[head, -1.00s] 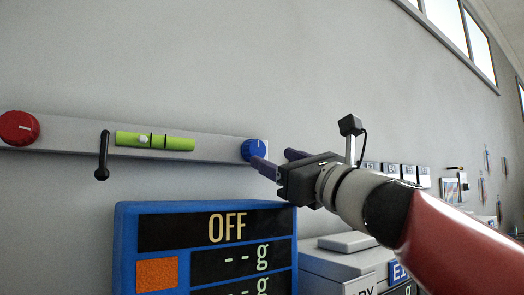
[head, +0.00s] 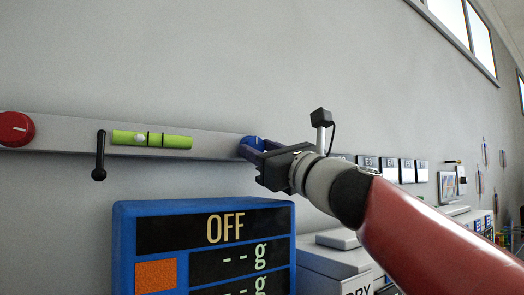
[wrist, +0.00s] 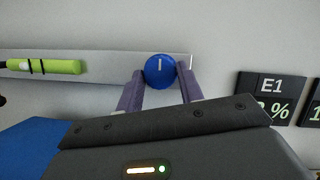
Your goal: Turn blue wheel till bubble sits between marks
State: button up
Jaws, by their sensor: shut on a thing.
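The blue wheel (head: 250,141) sits at the right end of a grey bar on the wall. My gripper (head: 256,149) has one finger on each side of it and is shut on it. In the wrist view the blue wheel (wrist: 159,71) lies between the purple fingertips, its white pointer line straight up. The yellow-green level vial (head: 178,142) is on the same bar, left of the wheel. Its pale bubble (head: 140,139) lies at the left mark, mostly left of it, not between the two black marks.
A red knob (head: 15,129) is at the bar's left end. A black lever (head: 100,156) hangs left of the vial. A blue-framed panel (head: 205,204) reading OFF stands below the bar. Small labelled displays (head: 390,171) line the wall at right. The wall above is bare.

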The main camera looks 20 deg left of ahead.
jog(key=shift+n+g, duration=0.3)
jog(key=shift+n, duration=0.1)
jog(key=n+g, duration=0.1)
jog(key=n, duration=0.2)
jog(key=n+g, duration=0.1)
jog(key=n, duration=0.2)
jog(key=shift+w+d+r+g+y, duration=0.15)
jog(key=shift+g+y, duration=0.15)
jog(key=n+g+p, duration=0.1)
jog(key=n, duration=0.3)
jog(key=n+g+p, duration=0.1)
jog(key=n, duration=0.1)
jog(key=shift+w+r+n+g+h+p, duration=0.1)
jog(key=shift+r+n+g+h+p, duration=0.2)
jog(key=shift+n+h+p, duration=0.1)
jog(key=n+g+h+p, duration=0.1)
jog(key=n, duration=0.3)
jog(key=shift+r+n+h, duration=0.1)
jog(key=shift+n+h, duration=1)
jog(key=shift+n, duration=1.1)
jog(key=o, duration=1)
